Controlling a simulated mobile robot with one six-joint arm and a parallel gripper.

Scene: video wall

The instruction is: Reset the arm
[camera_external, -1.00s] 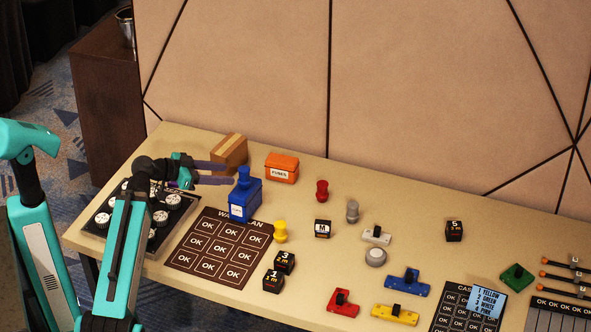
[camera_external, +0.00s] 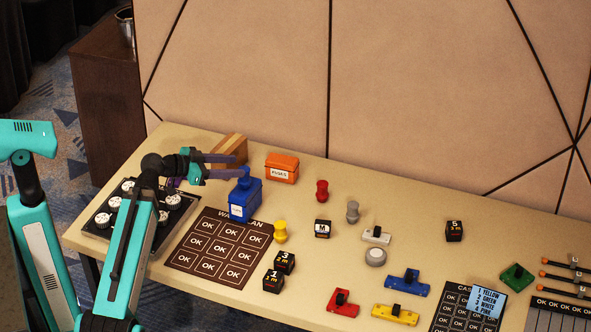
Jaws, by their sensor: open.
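My gripper (camera_external: 240,165) is open, its two purple fingers pointing right above the back left of the table. Nothing shows between the fingers. The lower finger reaches close to the knob of a blue box (camera_external: 244,205); I cannot tell whether they touch. The upper finger passes in front of a brown wooden block (camera_external: 237,144). My teal arm rises from the lower left and crosses over a black panel with several white knobs (camera_external: 102,216), hiding part of it.
An orange fuses box (camera_external: 282,167) stands right of my gripper. A dark OK mat (camera_external: 218,246), a yellow peg (camera_external: 280,231) and black numbered cubes (camera_external: 284,262) lie in front. Red (camera_external: 322,190) and grey (camera_external: 352,211) pegs stand mid-table. A padded wall (camera_external: 400,90) rises behind.

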